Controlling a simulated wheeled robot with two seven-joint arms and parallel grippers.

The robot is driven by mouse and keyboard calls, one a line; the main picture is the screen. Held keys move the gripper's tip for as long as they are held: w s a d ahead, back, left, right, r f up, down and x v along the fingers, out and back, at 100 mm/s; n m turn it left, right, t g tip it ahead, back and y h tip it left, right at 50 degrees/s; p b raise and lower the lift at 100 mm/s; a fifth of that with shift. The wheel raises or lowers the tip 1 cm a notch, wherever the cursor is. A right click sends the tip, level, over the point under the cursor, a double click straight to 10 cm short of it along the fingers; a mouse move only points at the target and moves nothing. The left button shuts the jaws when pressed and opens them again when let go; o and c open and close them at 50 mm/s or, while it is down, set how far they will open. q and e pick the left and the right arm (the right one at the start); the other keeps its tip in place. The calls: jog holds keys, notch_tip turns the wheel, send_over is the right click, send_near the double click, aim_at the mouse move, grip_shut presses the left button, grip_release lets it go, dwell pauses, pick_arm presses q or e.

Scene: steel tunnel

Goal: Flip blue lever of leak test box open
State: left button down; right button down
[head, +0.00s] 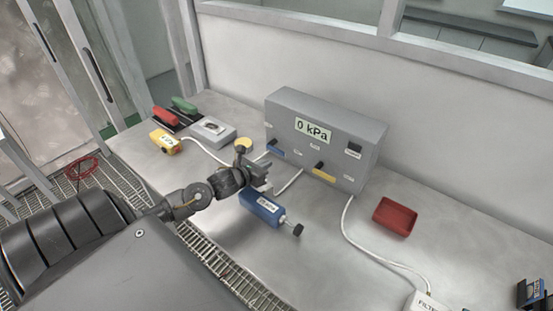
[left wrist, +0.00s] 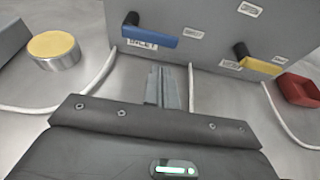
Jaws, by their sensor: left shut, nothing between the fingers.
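The leak test box (head: 322,138) is a grey case with a "0 kPa" display, standing against the back wall of the bench. Its blue lever (head: 276,149) is low on the left of the front face; in the left wrist view the blue lever (left wrist: 151,37) lies roughly level, its black knob at its left end. A yellow lever (head: 323,174) sits to its right. My left gripper (head: 264,180) is shut and empty, in front of the box and below the blue lever; its fingers (left wrist: 163,85) point toward the box, apart from the lever. My right gripper is not in view.
A blue cylinder device (head: 262,207) lies just below my left gripper. A yellow-topped round piece (left wrist: 54,47) stands left of the box. White hoses run from the box. A red tray (head: 396,216) sits at right, with clear bench around it.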

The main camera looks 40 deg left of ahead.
pick_arm(q)
jog(key=p+x, duration=0.1)
jog(key=x, duration=0.5)
jog(key=shift+d, duration=0.2)
